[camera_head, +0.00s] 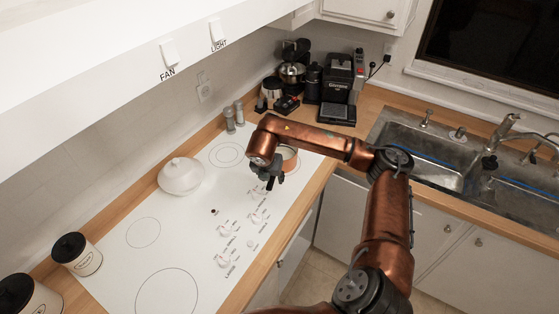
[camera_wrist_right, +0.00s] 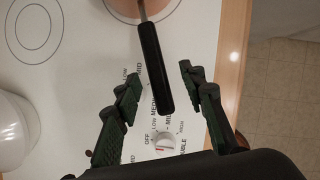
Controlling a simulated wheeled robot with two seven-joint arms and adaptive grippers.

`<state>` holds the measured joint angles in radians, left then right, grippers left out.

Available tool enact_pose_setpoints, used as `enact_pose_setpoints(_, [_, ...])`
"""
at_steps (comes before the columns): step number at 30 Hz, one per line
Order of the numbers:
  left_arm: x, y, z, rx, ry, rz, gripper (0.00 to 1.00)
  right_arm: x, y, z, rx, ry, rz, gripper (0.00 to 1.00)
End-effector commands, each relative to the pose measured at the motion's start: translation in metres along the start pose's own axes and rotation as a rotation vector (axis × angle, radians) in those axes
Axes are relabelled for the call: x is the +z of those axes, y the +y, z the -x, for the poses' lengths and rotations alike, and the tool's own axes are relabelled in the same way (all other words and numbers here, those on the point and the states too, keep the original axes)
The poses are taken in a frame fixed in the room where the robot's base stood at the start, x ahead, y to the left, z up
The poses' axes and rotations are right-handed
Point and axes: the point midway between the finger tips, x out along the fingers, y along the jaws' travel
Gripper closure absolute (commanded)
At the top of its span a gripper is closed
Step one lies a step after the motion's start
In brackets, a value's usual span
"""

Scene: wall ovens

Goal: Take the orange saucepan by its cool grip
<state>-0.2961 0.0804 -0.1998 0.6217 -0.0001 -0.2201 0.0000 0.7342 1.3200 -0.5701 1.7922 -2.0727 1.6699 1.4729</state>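The orange saucepan (camera_head: 289,158) stands on the far right part of the white cooktop, partly hidden behind my right arm. In the right wrist view its orange body (camera_wrist_right: 128,8) is cut off by the top edge. Its black grip (camera_wrist_right: 153,62) points down the picture from a short metal shank. My right gripper (camera_wrist_right: 160,78) is open, with the grip's end part between its two fingers in this view and gaps on both sides. In the head view the right gripper (camera_head: 268,184) hangs over the cooktop just in front of the pan. My left gripper is not in view.
A white lidded dish (camera_head: 181,177) sits left of the pan. Control knobs (camera_head: 257,217) lie below the gripper. Shakers (camera_head: 239,113) and a coffee machine (camera_head: 340,85) stand behind. Canisters (camera_head: 77,254) stand at the near left. The cooktop's near left part is clear.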

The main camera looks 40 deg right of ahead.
Motion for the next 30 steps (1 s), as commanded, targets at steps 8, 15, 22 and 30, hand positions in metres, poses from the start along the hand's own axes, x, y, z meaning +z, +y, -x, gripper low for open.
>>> enact_pose_setpoints(8, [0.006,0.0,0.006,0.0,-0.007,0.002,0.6,0.002,0.003,-0.037,0.002,0.003,0.003,0.62])
enact_pose_setpoints(15, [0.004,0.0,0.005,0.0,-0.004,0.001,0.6,0.001,0.004,-0.04,0.003,0.002,0.007,0.62])
enact_pose_setpoints(22, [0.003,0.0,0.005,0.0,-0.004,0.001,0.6,0.001,0.005,-0.04,0.004,0.003,0.007,0.75])
enact_pose_setpoints(30, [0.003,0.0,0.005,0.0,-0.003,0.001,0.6,0.001,0.004,-0.04,0.004,0.003,0.007,0.94])
